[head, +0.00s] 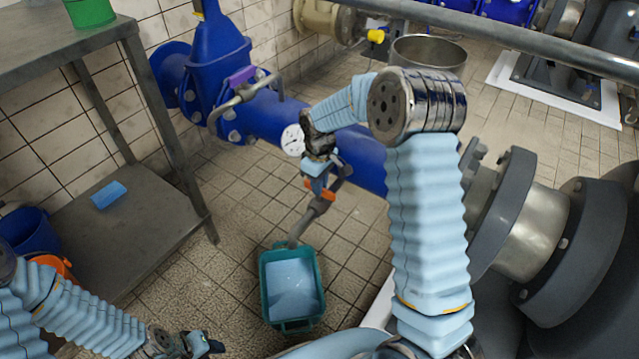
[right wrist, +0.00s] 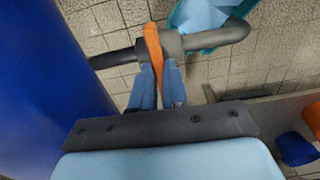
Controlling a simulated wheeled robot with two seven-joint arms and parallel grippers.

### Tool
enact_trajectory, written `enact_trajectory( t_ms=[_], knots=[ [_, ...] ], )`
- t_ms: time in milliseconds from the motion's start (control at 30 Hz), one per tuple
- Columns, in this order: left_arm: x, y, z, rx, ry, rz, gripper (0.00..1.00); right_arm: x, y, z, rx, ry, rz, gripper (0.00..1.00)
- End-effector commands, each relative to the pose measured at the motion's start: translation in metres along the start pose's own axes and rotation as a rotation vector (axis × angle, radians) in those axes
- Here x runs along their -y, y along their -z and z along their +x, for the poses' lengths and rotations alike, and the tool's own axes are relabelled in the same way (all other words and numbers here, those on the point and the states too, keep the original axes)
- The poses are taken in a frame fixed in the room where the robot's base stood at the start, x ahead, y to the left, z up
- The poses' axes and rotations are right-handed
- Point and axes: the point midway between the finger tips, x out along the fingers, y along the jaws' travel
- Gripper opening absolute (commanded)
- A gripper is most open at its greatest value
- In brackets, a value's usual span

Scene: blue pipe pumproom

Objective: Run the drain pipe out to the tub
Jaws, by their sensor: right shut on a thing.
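The drain pipe (head: 312,215) is a grey swinging pipe with a bent spout and an orange handle, beside the big blue pipe. Its spout end points down at the back rim of the green tub (head: 263,290), which stands on the floor with a pale blue inside. My right gripper (head: 320,190) is shut on the drain pipe at its orange handle (right wrist: 152,50). In the right wrist view the bent spout (right wrist: 225,36) reaches over part of the tub (right wrist: 192,14). My left gripper (head: 205,345) is low at the bottom edge; its jaw opening is unclear.
A blue valve and pipe (head: 265,115) with a gauge (head: 293,140) run behind the tub. Grey flanged machinery (head: 540,230) fills the right. Tiled floor around the tub is clear.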

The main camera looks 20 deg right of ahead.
Motion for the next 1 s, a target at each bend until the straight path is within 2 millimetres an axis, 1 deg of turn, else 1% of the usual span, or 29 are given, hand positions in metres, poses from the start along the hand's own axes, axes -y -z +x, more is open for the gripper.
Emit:
enact_trajectory(
  t_ms=[367,400,500,567,867,967,1000],
  knots=[
    [0.000,0.000,0.000,0.000,0.000,0.000,0.38,-0.001,0.001,-0.001,-0.003,-0.001,0.009,0.00],
    [0.000,0.000,0.000,0.000,0.000,0.000,0.38,-0.001,0.001,-0.001,-0.003,-0.001,0.009,0.15],
    [0.000,0.000,0.000,0.000,0.000,0.000,0.38,-0.001,0.001,-0.001,-0.003,-0.001,0.008,0.30],
    [0.000,0.000,0.000,0.000,0.000,0.000,0.38,-0.001,0.000,-0.001,-0.002,-0.001,0.007,0.38],
    [0.000,0.000,0.000,0.000,0.000,0.000,0.38,0.000,0.000,-0.002,-0.002,-0.001,0.006,0.38],
    [-0.001,0.000,-0.002,0.001,0.000,0.000,0.38,0.000,0.001,-0.011,-0.004,-0.001,0.006,0.38],
    [-0.001,0.000,-0.002,0.001,-0.001,0.001,0.38,0.000,0.001,-0.018,-0.003,-0.001,0.005,0.38]
  ],
)
